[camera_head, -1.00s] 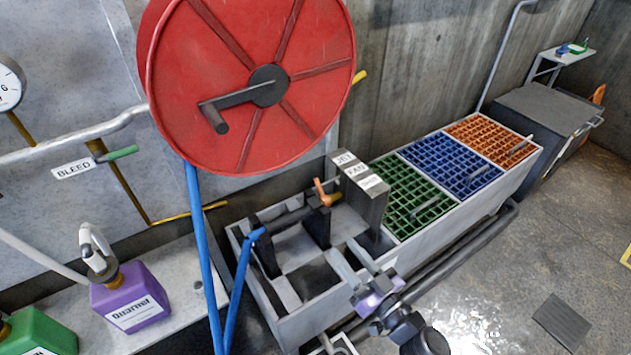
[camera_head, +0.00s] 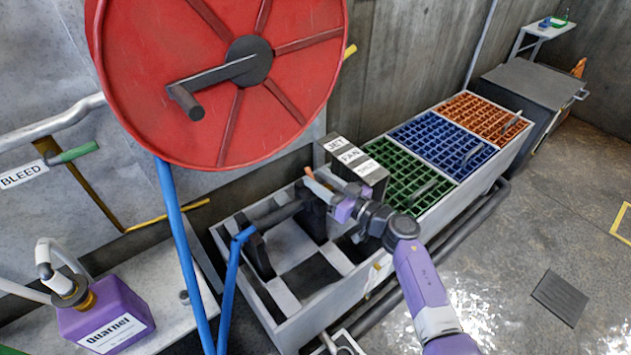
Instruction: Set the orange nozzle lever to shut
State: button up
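The orange nozzle lever (camera_head: 318,188) shows as a slanted orange piece above the dark nozzle in the grey trough. Its lower end is partly hidden by my gripper. My gripper (camera_head: 334,192) is at the lever, just to its right, and appears close to or touching it. Its fingers are mostly hidden, so I cannot tell whether they hold the lever. The label block (camera_head: 374,184) stands behind, with JET and FAN plates (camera_head: 350,156) and a third plate too small to read for certain.
A large red hose reel (camera_head: 225,85) hangs above left, with a blue hose (camera_head: 187,250) running down from it. Green, blue and orange grates (camera_head: 443,137) lie to the right of the trough (camera_head: 300,318). A purple jug (camera_head: 105,315) stands at lower left. The floor at right is mostly open.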

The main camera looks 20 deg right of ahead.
jog(key=shift+w+a, duration=0.35)
jog(key=shift+w, duration=0.3)
grip_shut()
dwell(1.0)
